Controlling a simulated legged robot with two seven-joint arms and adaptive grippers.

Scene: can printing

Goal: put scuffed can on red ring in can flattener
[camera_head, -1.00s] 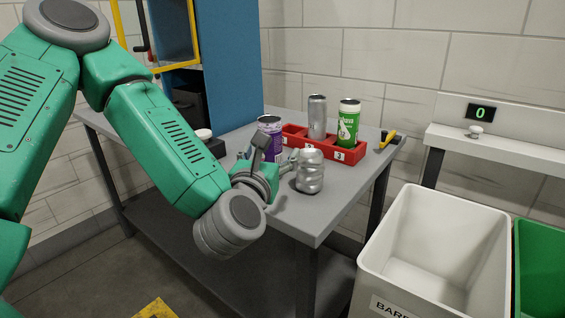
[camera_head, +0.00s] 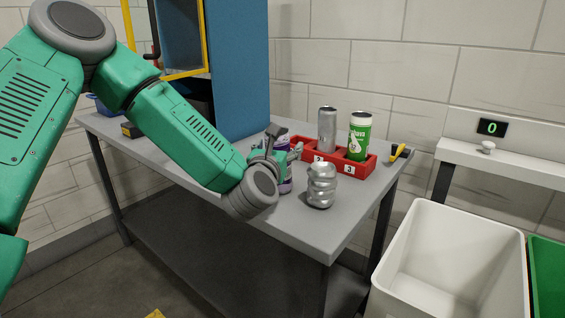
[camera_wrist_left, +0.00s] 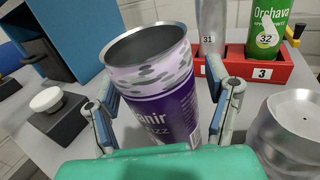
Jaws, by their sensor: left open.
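The purple can, with grey scuff-like patches on its upper band, stands upright with its open top up. It shows large in the left wrist view (camera_wrist_left: 165,85) and partly behind my gripper in the head view (camera_head: 286,184). My left gripper (camera_head: 278,148) is open, with one finger on each side of this can; I cannot tell whether they touch it. A blue cabinet with a yellow-framed door (camera_head: 240,75), possibly the can flattener, stands at the table's back left. No red ring is in view. My right gripper is not in view.
A crumpled silver can (camera_head: 321,188) stands close right of the gripper. A red numbered rack (camera_head: 340,171) holds a silver can (camera_head: 327,128) and a green can (camera_head: 359,138). A black box with a white button (camera_wrist_left: 47,98) is left. A white bin (camera_head: 440,225) stands right.

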